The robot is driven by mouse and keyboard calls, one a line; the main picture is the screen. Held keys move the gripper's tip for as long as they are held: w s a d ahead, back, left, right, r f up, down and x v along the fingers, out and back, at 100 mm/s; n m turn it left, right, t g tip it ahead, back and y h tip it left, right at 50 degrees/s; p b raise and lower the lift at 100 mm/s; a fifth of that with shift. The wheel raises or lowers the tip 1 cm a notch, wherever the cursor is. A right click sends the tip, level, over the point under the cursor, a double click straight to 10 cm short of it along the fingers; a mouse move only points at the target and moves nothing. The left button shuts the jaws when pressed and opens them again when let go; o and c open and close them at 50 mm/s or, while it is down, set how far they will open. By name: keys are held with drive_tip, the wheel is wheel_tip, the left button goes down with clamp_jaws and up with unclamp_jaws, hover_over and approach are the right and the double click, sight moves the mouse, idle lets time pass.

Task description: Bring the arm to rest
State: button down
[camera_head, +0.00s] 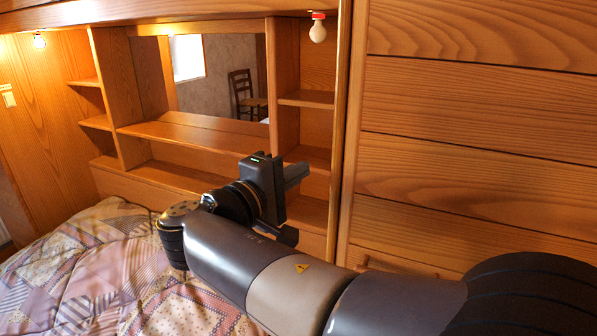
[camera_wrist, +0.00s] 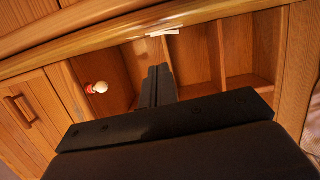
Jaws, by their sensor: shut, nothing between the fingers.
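My gripper (camera_head: 297,172) is in the middle of the head view, in front of the wooden shelf unit and above the bed. My arm reaches in from the lower right. In the wrist view the two black fingers of my gripper (camera_wrist: 158,72) lie side by side, shut with nothing between them. They point toward the shelves and appear apart from them.
The shelf unit (camera_head: 200,134) has open compartments and a mirror. A bulb (camera_head: 318,29) hangs above; it also shows in the wrist view (camera_wrist: 99,87). A wooden cabinet front (camera_head: 470,150) stands at right. A patchwork-covered bed (camera_head: 100,265) lies below left.

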drive_tip(key=w+n+p, duration=0.1)
drive_tip(key=w+p, duration=0.1)
drive_tip(key=w, duration=0.7)
drive_tip(key=b+v, duration=0.1)
drive_tip(key=v, duration=0.6)
drive_tip(key=shift+s+f, duration=0.35)
drive_tip(key=shift+s, duration=0.05)
drive_tip(key=shift+d, duration=0.2)
